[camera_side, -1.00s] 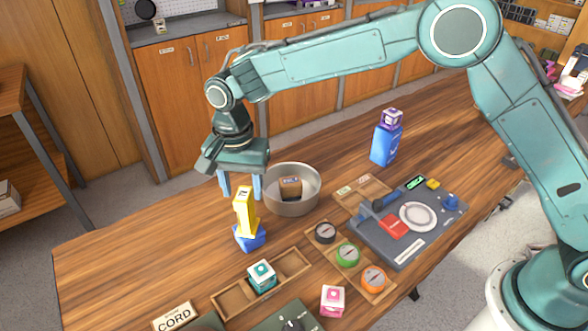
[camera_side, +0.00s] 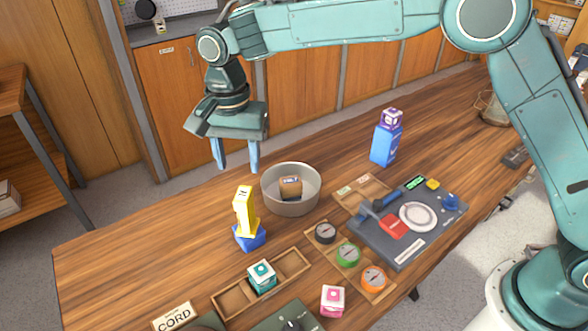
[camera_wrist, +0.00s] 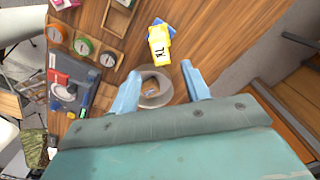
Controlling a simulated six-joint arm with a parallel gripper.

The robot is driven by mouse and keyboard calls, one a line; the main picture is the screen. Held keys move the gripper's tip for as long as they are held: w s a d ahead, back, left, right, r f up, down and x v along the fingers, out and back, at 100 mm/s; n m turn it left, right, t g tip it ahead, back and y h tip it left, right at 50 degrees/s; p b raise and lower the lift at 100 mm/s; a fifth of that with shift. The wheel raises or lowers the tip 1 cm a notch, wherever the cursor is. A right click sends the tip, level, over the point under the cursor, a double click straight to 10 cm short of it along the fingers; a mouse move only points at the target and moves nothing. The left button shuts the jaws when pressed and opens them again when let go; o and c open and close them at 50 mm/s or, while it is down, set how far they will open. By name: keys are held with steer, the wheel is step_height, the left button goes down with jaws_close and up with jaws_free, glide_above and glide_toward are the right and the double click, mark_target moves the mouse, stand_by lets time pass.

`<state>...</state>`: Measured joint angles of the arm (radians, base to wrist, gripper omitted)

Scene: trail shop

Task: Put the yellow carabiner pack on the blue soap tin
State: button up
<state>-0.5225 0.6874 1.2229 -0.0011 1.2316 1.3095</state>
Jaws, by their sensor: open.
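The yellow carabiner pack (camera_side: 244,211) stands upright on top of the blue soap tin (camera_side: 249,237) at the left of the table.
A metal bowl (camera_side: 291,207) with a brown box in it stands right of the pack. A wooden tray (camera_side: 232,299) holds a teal box (camera_side: 262,276).

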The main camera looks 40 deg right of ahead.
steer(key=shift+d+r, duration=0.35)
steer(key=s+d+r+n+t, duration=0.1)
steer(key=s+d+r+n, duration=0.1)
steer(key=s+d+r, duration=0.55)
steer(key=s+d+r+n+t, duration=0.2)
steer(key=s+d+r, duration=0.3)
steer(key=d, duration=0.5)
steer(key=s+d+f+n+t, duration=0.1)
steer(key=s+d+n, duration=0.1)
steer(key=s+d, duration=0.3)
steer(key=s+d+f+n+t, duration=0.1)
steer(key=s+d+f+n, duration=0.1)
steer(key=s, duration=1.1)
steer(key=d+n, duration=0.1)
steer(key=d, duration=0.1)
steer(key=shift+d+f+t, duration=0.3)
steer(key=shift+d, duration=0.1)
